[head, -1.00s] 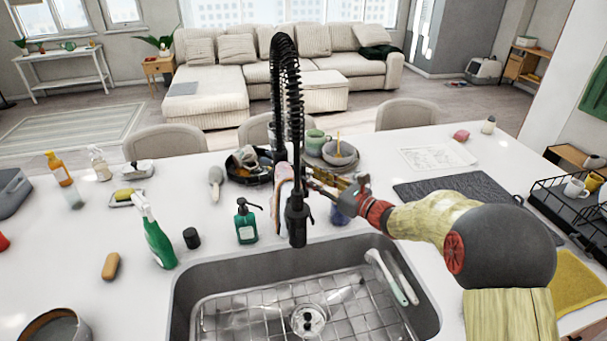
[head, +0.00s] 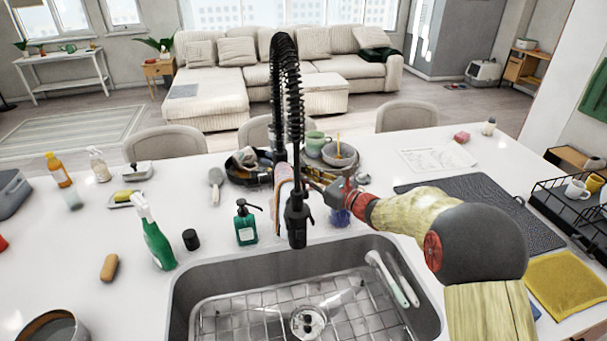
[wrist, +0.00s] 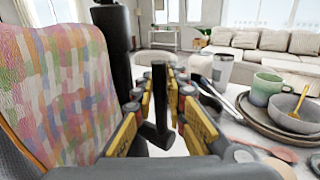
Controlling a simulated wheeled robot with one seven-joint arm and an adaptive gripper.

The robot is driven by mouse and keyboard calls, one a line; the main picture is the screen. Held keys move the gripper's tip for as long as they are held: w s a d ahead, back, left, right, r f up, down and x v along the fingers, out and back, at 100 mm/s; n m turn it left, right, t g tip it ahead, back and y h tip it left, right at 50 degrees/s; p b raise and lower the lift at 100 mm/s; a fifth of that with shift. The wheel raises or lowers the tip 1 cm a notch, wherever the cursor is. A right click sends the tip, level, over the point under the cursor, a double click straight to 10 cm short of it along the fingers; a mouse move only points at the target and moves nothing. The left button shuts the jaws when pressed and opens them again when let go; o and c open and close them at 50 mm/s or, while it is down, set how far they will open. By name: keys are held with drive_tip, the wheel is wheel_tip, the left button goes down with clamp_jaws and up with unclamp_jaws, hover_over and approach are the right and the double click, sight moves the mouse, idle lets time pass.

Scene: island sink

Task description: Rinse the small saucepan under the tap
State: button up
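The black spring-neck tap (head: 297,215) stands behind the sink (head: 225,275), its spray head hanging over the sink's back edge. My gripper (head: 322,184) is beside the tap, just right of it, with its fingertips partly hidden behind it. In the wrist view my gripper (wrist: 160,120) is open, its yellow-sided fingers on either side of a slim black lever (wrist: 158,95). I cannot tell whether they touch it. A round grey pot (head: 50,331), possibly the small saucepan, stands at the lower left of the counter, cut off by the picture edge.
A colourful cloth (wrist: 55,85) hangs close on the gripper's left. A black pan with dishes (head: 245,170) and a plate stack with a bowl (head: 340,153) stand behind the tap. A green soap bottle (head: 246,222) and spray bottle (head: 157,240) stand left. A brush (head: 388,277) lies in the sink.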

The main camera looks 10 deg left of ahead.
clamp_jaws()
idle(0.5)
drive_tip(key=b, duration=0.3)
drive_tip(key=shift+s+d+f+n+y, duration=0.15)
drive_tip(key=shift+s+f+n+y, duration=0.15)
drive_tip(key=shift+s+f+y, duration=0.1)
drive_tip(key=b, duration=0.2)
drive_tip(key=s+n+t+y+b, duration=0.1)
drive_tip(key=b, duration=0.1)
drive_tip(key=shift+s+d+r+b, duration=0.1)
drive_tip(key=shift+d+b, duration=0.25)
drive_tip(key=shift+b, duration=0.05)
drive_tip(key=shift+r, duration=0.1)
drive_tip(key=shift+o, duration=2.3)
unclamp_jaws()
